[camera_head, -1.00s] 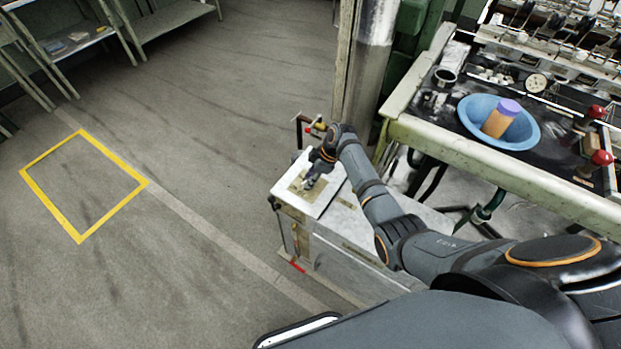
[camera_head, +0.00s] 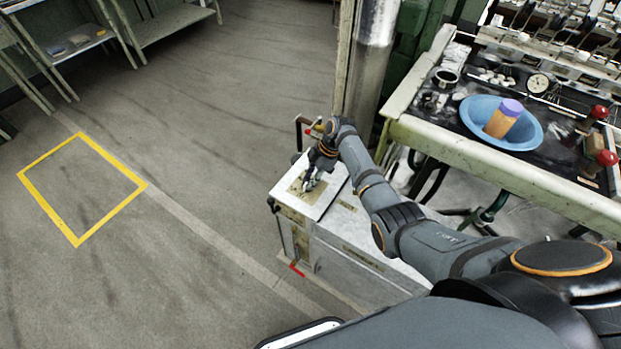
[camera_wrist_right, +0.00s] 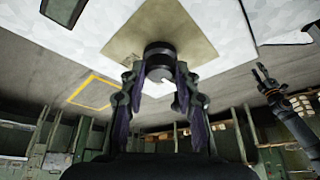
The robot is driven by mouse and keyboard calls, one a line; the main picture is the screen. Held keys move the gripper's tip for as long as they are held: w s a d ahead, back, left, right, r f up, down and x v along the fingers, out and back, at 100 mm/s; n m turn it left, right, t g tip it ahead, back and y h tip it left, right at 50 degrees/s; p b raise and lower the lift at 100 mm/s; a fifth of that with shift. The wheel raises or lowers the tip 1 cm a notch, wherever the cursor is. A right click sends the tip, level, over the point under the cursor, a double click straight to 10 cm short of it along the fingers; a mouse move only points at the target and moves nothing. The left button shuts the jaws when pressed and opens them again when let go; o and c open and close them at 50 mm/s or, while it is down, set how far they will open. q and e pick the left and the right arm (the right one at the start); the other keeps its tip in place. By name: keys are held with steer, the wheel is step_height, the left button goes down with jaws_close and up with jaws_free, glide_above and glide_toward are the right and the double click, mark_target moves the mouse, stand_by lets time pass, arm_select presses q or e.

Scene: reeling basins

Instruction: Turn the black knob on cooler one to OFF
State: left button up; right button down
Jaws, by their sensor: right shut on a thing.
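The cooler (camera_head: 345,237) is a white metal cabinet on the floor, with a tan plate (camera_wrist_right: 190,20) on its top. The black knob (camera_wrist_right: 159,60) is a short round cylinder standing on that plate, seen in the right wrist view. My right gripper (camera_wrist_right: 160,76) is shut on the knob, with a finger on either side of it. In the head view my right gripper (camera_head: 311,184) is over the plate, and it hides the knob there. No OFF marking can be read.
A workbench (camera_head: 520,175) stands to the right with a blue basin (camera_head: 475,112) holding an orange and purple cylinder (camera_head: 502,120). A metal post (camera_head: 368,75) rises behind the cooler. The floor inside the yellow outline (camera_head: 80,242) is clear.

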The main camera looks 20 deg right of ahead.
steer(key=c, duration=1)
jaws_free()
steer(key=v, duration=1.2)
steer(key=shift+a, duration=0.1)
steer(key=shift+s, duration=0.15)
